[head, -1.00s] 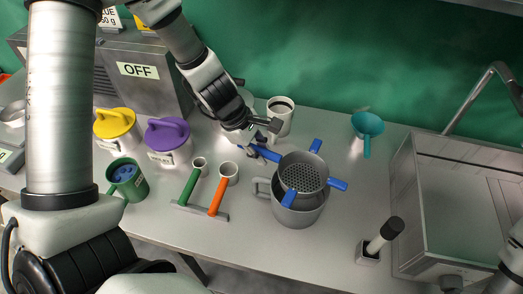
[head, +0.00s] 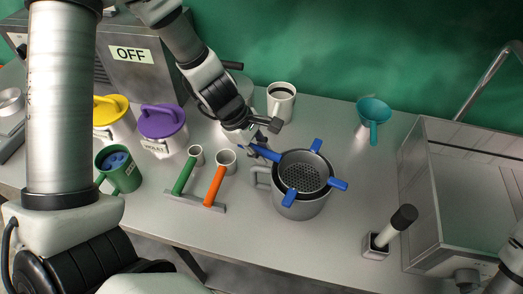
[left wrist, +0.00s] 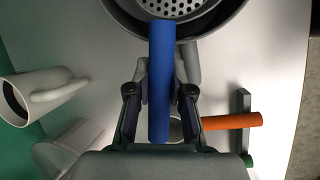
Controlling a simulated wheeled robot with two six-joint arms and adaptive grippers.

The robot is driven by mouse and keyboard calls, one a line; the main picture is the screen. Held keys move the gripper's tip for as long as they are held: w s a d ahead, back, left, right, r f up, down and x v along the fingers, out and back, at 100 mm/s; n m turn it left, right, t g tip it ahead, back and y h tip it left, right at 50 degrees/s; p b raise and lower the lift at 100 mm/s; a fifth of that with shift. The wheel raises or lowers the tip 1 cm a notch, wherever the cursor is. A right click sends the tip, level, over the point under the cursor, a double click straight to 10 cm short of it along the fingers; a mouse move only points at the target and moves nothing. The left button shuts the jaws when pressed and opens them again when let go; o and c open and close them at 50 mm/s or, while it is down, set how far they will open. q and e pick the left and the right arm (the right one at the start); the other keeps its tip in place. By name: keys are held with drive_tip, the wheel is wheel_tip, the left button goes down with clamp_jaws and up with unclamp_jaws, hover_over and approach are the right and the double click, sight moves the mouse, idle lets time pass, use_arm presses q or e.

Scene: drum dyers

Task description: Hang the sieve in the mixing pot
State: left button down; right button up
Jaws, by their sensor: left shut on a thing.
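The sieve (head: 303,178) is a dark round bowl with a perforated bottom and several blue handles sticking out. It sits low within the mouth of the grey metal mixing pot (head: 300,208), with its handles over the rim. I cannot tell whether every handle touches the rim. My left gripper (head: 262,146) is shut on the sieve's back-left blue handle. In the left wrist view that handle (left wrist: 160,65) runs between the fingers (left wrist: 160,98), and the perforated bottom (left wrist: 178,6) shows at the top. Part of my right arm shows at the lower right; its fingertips are not clear.
Left of the pot, a rack (head: 195,204) holds green- and orange-handled ladles. A white mug (head: 281,103) stands behind my left gripper. Lidded tubs stand left.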

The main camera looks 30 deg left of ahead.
use_arm(q)
drive_tip(key=shift+f, duration=0.15)
idle(0.6)
drive_tip(key=c, duration=1)
unclamp_jaws()
drive_tip(key=shift+o, duration=0.2)
